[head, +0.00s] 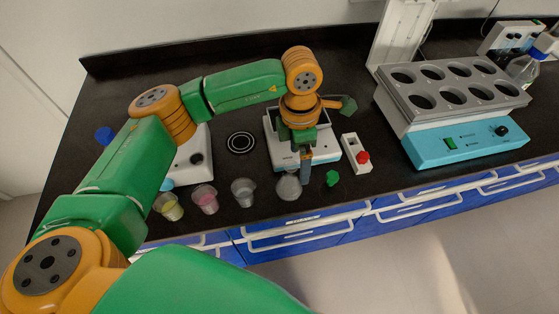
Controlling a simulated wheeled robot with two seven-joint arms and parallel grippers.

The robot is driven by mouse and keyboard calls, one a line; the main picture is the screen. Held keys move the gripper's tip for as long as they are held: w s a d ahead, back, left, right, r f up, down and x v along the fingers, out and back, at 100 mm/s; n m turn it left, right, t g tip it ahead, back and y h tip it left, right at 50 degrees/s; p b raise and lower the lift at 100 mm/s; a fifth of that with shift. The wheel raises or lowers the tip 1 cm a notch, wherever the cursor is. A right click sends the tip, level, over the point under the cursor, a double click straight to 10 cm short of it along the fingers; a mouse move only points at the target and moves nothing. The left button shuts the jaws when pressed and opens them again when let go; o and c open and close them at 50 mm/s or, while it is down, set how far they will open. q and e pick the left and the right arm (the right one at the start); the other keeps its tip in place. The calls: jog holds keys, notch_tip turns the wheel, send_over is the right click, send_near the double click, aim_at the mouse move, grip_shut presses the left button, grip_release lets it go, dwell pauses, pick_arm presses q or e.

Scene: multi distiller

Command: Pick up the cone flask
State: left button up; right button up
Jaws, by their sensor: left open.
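A clear glass vessel (289,187), which looks like the cone flask, stands near the front edge of the black bench. It is partly hidden by my left gripper (305,172). The left gripper is open and points down just at the right side of the flask's top. I cannot tell whether the fingers are around the flask or touching it. My right gripper is not in view.
Beakers with yellow (171,209), pink (205,200) and clear (244,192) contents stand left of the flask. A green stopper (332,178) and a white box with a red knob (356,154) are on the right. A blue multi-position heater (465,142) stands farther right.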

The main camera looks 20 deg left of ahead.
aim_at(290, 174)
pick_arm(q)
jog(key=shift+w+a+r+y, duration=0.1)
jog(key=shift+w+a+y, duration=0.1)
jog(key=shift+a, duration=0.3)
jog(key=shift+w+a+r+y, duration=0.1)
jog(key=shift+w+a, duration=0.1)
jog(key=shift+a, duration=0.3)
jog(key=shift+a+f, duration=0.1)
jog(key=s+f+p, duration=0.1)
jog(key=p, duration=0.1)
jog(key=s+d+f+p, duration=0.1)
jog(key=f+p, duration=0.1)
jog(key=shift+d+f, duration=0.1)
jog(key=shift+f, duration=0.05)
jog(key=f, duration=0.3)
jog(key=shift+w+a, duration=0.15)
jog(key=shift+a, duration=0.1)
jog(key=shift+a+f, duration=0.1)
jog(key=shift+f, duration=0.05)
jog(key=shift+d, duration=0.2)
jog(key=c, duration=1.3)
jog(key=shift+a, duration=0.1)
grip_shut()
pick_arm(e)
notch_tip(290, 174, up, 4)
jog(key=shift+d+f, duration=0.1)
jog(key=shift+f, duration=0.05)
